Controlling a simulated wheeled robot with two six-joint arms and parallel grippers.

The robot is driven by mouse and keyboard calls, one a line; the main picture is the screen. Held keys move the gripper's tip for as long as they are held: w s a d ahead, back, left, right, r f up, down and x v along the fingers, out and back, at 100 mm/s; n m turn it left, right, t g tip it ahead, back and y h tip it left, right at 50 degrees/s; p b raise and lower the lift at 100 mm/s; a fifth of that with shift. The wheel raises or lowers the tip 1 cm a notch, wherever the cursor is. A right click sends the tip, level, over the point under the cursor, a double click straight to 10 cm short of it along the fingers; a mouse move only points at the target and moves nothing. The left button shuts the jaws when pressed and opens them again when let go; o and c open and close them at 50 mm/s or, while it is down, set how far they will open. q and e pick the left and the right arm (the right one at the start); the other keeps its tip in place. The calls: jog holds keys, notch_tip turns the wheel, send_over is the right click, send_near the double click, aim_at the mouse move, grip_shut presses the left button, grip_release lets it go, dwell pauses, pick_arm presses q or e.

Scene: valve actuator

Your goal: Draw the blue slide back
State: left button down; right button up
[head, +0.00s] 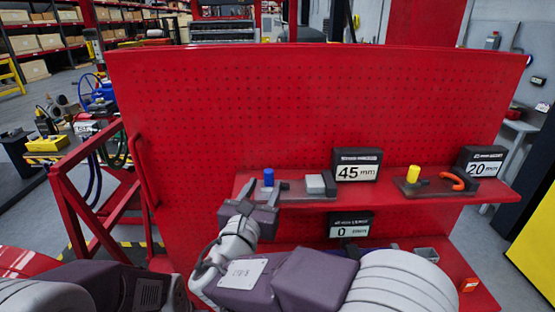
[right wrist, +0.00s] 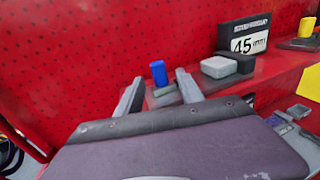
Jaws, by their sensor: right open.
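The blue slide shows as an upright blue knob (head: 268,177) on a grey rail (head: 300,187) on the upper red shelf. It also shows in the right wrist view (right wrist: 158,73). A light grey block (head: 315,184) sits at the right part of the rail, beside a display reading 45 mm (head: 357,166). My right gripper (head: 264,190) is open and empty in front of the rail's left end. In the right wrist view the knob appears between its two fingertips, beyond them; contact cannot be told. My left gripper is not in view.
A red pegboard panel (head: 300,100) rises behind the shelf. To the right are a yellow knob (head: 413,174), an orange handle (head: 452,181) and a 20 mm display (head: 482,162). A 0 mm display (head: 351,226) stands on the lower shelf. A red frame (head: 75,200) is at left.

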aim_at(271, 169)
jog(key=shift+w, duration=0.35)
jog(key=shift+s+r, duration=0.15)
jog(key=shift+s, duration=0.1)
jog(key=shift+w+r+p, duration=0.15)
jog(key=shift+r+p, duration=0.3)
jog(key=shift+r, duration=0.05)
jog(key=x, duration=0.2)
jog(key=p+x, duration=0.1)
jog(key=x, duration=0.2)
jog(key=p+x, duration=0.1)
jog(key=x, duration=0.1)
jog(key=shift+w+d+f, duration=0.1)
jog(key=shift+w+f, duration=0.15)
jog(key=shift+f, duration=0.05)
jog(key=shift+w, duration=0.15)
jog(key=shift+s+r, duration=0.1)
jog(key=shift+s, duration=0.2)
jog(key=shift+w, duration=0.15)
grip_shut()
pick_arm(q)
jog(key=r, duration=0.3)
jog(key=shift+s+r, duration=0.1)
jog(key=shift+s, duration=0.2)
